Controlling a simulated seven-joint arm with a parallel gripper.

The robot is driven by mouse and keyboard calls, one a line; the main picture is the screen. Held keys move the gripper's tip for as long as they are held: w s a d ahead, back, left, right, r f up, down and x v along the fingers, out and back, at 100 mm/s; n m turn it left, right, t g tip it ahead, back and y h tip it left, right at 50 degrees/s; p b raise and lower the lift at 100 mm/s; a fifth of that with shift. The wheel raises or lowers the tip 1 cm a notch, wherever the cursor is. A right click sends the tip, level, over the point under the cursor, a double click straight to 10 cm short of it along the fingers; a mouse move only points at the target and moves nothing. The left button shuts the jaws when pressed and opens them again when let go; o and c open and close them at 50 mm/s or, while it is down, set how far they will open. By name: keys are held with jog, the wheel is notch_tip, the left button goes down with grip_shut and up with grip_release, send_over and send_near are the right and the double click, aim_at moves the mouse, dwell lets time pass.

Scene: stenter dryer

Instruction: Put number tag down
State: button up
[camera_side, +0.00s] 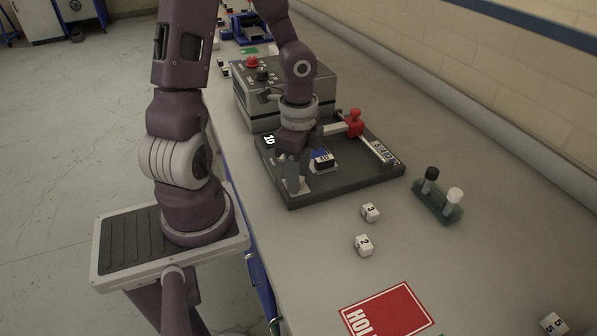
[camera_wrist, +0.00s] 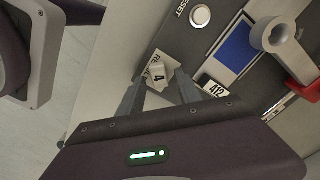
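A white number tag marked 4 (camera_wrist: 159,77) shows between my fingertips in the wrist view, over a pale plate lettered "RE" (camera_wrist: 151,64). In the side view my gripper (camera_side: 293,186) is low over the near left corner of the dark board (camera_side: 345,189). There the fingers hide the tag. Whether the tag touches the plate is not clear.
A block marked 412 (camera_side: 323,160) sits right of my gripper, near a red-knobbed clamp (camera_side: 353,124). A grey control box (camera_side: 262,88) stands behind. Loose tags 3 (camera_side: 370,212) and 2 (camera_side: 364,245), a green bottle holder (camera_side: 436,204) and a red sign (camera_side: 385,312) lie on the bench.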

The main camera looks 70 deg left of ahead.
notch_tip(320, 180, up, 12)
jog(key=s+d+r+n+t, duration=0.5)
jog(key=s+d+r+n, duration=0.1)
jog(key=d+n, duration=0.3)
jog(key=shift+s+d+r+t, duration=0.3)
jog(key=shift+d+r, duration=0.25)
jog(key=shift+d, duration=0.05)
dwell(1.0)
